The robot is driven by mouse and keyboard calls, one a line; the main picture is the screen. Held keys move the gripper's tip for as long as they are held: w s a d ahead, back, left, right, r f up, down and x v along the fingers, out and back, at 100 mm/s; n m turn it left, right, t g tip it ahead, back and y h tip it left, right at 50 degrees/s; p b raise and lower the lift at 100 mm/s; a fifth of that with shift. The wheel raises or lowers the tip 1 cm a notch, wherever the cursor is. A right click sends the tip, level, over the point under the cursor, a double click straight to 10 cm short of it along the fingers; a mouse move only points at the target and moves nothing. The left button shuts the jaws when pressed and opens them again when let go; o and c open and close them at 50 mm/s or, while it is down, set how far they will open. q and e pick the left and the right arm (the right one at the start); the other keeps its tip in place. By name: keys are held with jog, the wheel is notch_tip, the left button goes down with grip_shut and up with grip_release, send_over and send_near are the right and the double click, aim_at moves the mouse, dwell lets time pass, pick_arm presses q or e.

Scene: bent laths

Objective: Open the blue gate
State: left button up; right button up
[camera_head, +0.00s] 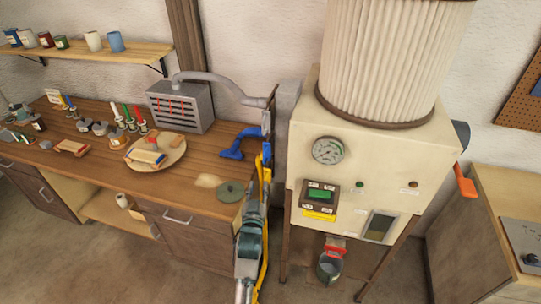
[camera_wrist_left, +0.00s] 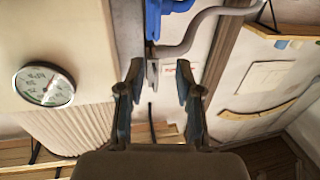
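The blue gate (camera_head: 266,122) sits at the right end of the grey hose, beside the beige machine. A bent blue part (camera_head: 240,146) extends left from it over the workbench. In the left wrist view, blue gate parts (camera_wrist_left: 165,12) show at the top edge, with a thin grey metal plate (camera_wrist_left: 151,68) below them. My left gripper (camera_head: 265,160) is just below the gate in the head view and partly covers that area. In the wrist view its two fingers (camera_wrist_left: 157,82) are spread, with the plate's lower end seen between them; contact cannot be told. My right gripper is not in view.
The beige machine (camera_head: 350,165), with a gauge (camera_head: 328,150), stands close to the right of my left arm. The workbench (camera_head: 95,165) at left holds a grey vented box (camera_head: 181,106), a round board and a green lid (camera_head: 231,191). A grey hose (camera_head: 215,80) runs above.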

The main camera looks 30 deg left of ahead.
aim_at(264, 158)
pick_arm(q)
jog(key=x, duration=0.5)
jog(key=p+x, duration=0.1)
jog(key=x, duration=1)
jog(key=shift+w+d+f, duration=0.15)
jog(key=shift+d, duration=0.1)
jog(key=shift+a, duration=0.2)
jog(key=c, duration=0.5)
jog(key=shift+d, duration=0.15)
grip_shut()
jog(key=shift+d, duration=0.1)
